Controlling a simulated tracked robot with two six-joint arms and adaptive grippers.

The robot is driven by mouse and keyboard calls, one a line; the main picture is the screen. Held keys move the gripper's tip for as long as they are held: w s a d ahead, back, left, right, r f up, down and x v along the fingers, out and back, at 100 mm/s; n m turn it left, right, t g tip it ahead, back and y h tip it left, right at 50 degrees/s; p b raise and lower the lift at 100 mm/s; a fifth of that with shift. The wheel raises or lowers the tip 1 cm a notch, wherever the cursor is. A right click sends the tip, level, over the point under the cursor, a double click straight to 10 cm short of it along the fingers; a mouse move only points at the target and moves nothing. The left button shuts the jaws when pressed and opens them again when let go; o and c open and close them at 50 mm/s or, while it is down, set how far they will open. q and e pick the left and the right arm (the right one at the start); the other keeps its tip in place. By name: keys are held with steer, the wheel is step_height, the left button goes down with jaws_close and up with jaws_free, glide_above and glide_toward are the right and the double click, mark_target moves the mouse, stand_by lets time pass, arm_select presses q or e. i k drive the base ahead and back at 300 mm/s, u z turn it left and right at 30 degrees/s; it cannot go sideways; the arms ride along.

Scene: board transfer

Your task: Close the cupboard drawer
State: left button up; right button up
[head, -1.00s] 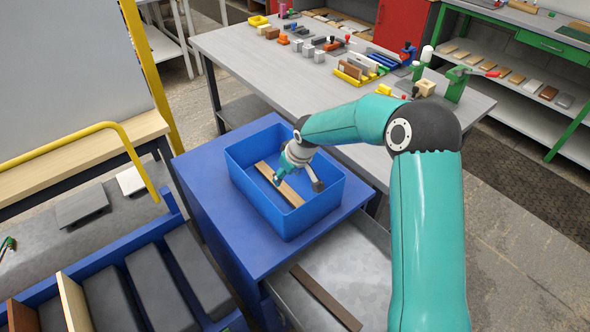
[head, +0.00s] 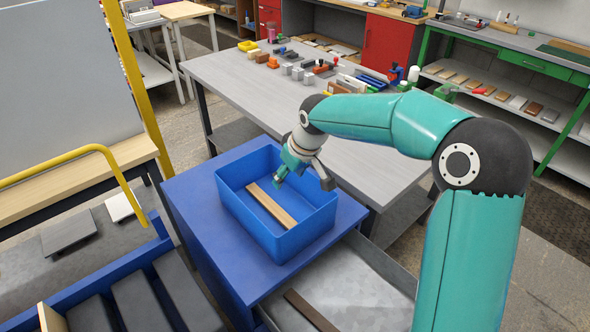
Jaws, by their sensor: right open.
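The blue cupboard (head: 190,203) stands in the middle of the view. Its grey metal drawer (head: 345,283) is pulled open at the lower right, with a dark brown board (head: 312,311) lying in it. A blue bin (head: 288,243) sits on the cupboard top and holds a light wooden board (head: 270,206). My right gripper (head: 302,180) is open and empty, above the bin near its back right part, apart from the board. My right arm hides part of the drawer's right side. My left gripper is not in view.
A grey workbench (head: 232,80) with several small parts and tools stands behind the cupboard. At left are a yellow rail (head: 75,155) and a blue-edged rack with several dark boards (head: 145,302). Grey floor shows at right.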

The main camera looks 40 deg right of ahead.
mark_target(355, 285)
steer(key=k, duration=1)
